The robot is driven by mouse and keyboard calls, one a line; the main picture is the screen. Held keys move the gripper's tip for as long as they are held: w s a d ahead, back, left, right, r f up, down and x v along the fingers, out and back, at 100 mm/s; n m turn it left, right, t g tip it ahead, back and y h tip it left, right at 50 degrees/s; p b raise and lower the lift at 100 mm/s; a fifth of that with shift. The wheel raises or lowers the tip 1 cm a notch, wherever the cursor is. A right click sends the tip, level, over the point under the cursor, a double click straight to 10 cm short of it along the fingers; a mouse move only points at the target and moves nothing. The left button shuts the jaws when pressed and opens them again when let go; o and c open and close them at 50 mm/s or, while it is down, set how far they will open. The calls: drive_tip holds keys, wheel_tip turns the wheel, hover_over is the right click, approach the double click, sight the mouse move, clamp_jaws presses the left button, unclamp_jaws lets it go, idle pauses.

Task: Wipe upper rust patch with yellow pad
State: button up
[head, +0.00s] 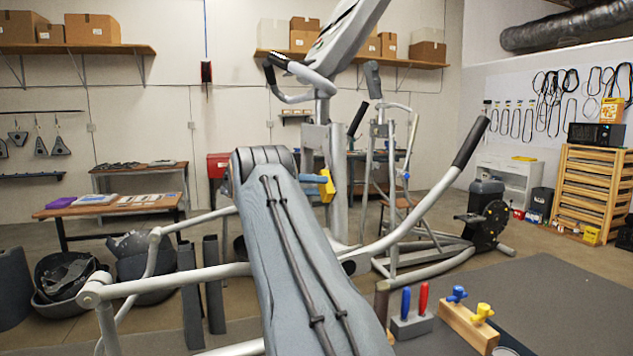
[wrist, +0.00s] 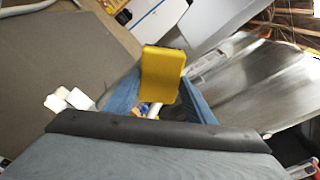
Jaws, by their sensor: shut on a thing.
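The yellow pad (head: 327,186) is in my gripper (head: 312,179), beside the grey upright column (head: 318,146) of the elliptical machine in the head view. In the wrist view the pad (wrist: 162,74) stands up between the two blue fingers of my gripper (wrist: 160,92), which are shut on it. A grey, streaked metal surface (wrist: 255,85) lies to the right of the pad in the wrist view. I cannot tell whether the pad touches the column. I cannot make out the upper rust patch in either view.
The machine's long handle lever (head: 430,210) reaches across to the right of my arm. A tool block (head: 411,325) with a blue and a red handle and a wooden block (head: 468,327) with knobs stand at the lower right. A workbench (head: 115,208) is at the left.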

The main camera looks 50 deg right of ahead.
drive_tip(key=shift+s+f+b, duration=0.15)
drive_tip(key=shift+f, duration=1.15)
drive_tip(key=shift+s+f+b, duration=0.2)
drive_tip(key=shift+f, duration=1.15)
drive_tip(key=shift+s+f+b, duration=0.15)
drive_tip(key=shift+f, duration=1.15)
drive_tip(key=b+v, duration=0.1)
drive_tip(key=v, duration=0.5)
drive_tip(key=shift+s, duration=0.2)
drive_tip(key=shift+a+f, duration=0.1)
drive_tip(key=shift+a, duration=0.1)
drive_tip(key=b+v, duration=0.1)
drive_tip(key=v, duration=0.1)
drive_tip(key=shift+w+a+f, duration=0.1)
drive_tip(key=shift+w+a, duration=0.05)
drive_tip(key=shift+a, duration=0.25)
drive_tip(key=shift+d, duration=0.1)
drive_tip(key=p+x, duration=0.1)
drive_tip(key=x, duration=0.5)
drive_tip(key=shift+d+r, duration=0.3)
drive_tip(key=shift+d, duration=0.05)
